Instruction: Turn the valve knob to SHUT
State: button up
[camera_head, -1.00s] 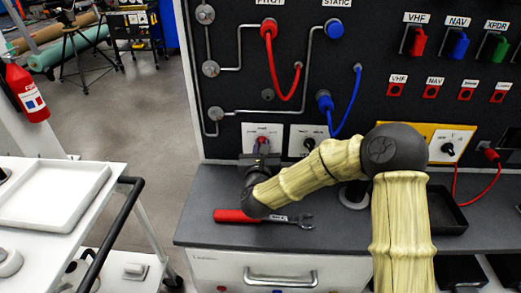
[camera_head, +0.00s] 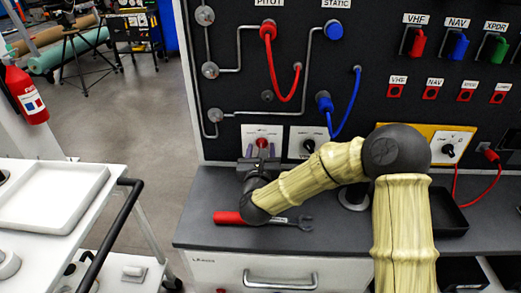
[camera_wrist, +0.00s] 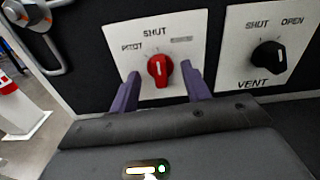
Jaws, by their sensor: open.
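The red valve knob (camera_wrist: 160,69) sits on a white plate (camera_wrist: 190,30) marked PITOT at left, SHUT at top and a blurred label at right. Its white pointer line stands nearly upright, toward SHUT. The knob also shows in the head view (camera_head: 262,143). My gripper (camera_wrist: 162,84) is open, with one purple finger on each side of the knob and a gap to it. To the right, a black VENT knob (camera_wrist: 269,56) sits on its own plate marked SHUT and OPEN.
A red-handled wrench (camera_head: 240,217) lies on the grey bench (camera_head: 340,235) below my gripper. A black tray (camera_head: 448,222) stands at the right. Red (camera_head: 273,70) and blue (camera_head: 350,110) hoses hang on the panel above. A white cart (camera_head: 60,225) stands left.

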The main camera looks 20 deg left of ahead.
jog(key=b+v, duration=0.1)
jog(key=v, duration=0.3)
dwell(0.3)
notch_tip(320, 180, up, 10)
jog(key=p, duration=0.9)
jog(key=shift+p, duration=0.4)
